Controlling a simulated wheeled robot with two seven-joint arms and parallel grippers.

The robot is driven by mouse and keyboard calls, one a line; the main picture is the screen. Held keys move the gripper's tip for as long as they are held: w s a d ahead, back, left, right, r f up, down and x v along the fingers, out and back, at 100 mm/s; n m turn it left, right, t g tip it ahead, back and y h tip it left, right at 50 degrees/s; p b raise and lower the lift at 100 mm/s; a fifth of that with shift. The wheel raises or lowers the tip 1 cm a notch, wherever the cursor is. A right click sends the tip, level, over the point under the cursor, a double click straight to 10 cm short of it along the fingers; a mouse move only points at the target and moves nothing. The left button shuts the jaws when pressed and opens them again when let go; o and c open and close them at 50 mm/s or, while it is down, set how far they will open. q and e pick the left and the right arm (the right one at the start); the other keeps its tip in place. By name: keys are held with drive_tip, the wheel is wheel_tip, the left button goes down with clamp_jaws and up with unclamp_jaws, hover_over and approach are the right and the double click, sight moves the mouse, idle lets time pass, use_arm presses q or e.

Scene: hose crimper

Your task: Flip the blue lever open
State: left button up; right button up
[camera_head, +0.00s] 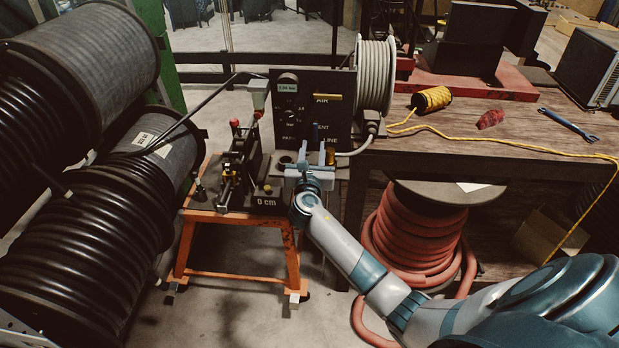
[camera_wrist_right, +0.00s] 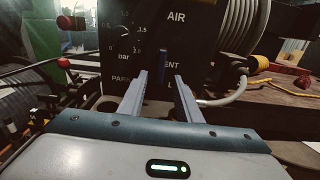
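The blue lever (camera_head: 315,131) stands upright on the front of the black control panel (camera_head: 285,130), low and right of its middle. In the right wrist view the lever (camera_wrist_right: 163,62) shows as a short dark-blue bar just beyond the fingertips. My right gripper (camera_head: 316,157) is in front of the panel, just below the lever. Its two fingers (camera_wrist_right: 160,80) are spread apart with nothing between them, one to each side of the lever's line. I cannot tell the remaining distance to the lever. My left gripper is in neither view.
A grey hose reel (camera_head: 375,77) sits at the panel's right. An orange stand (camera_head: 235,217) carries the crimper beside the panel. A wooden bench (camera_head: 480,150) holds a yellow rope spool (camera_head: 431,99) and a wrench (camera_head: 568,124). Black hose reels (camera_head: 75,230) fill the left.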

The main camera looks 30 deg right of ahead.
drive_tip(key=b+v, duration=0.2)
drive_tip(key=v, duration=1)
drive_tip(key=shift+s, duration=0.15)
drive_tip(key=shift+a+f, duration=0.1)
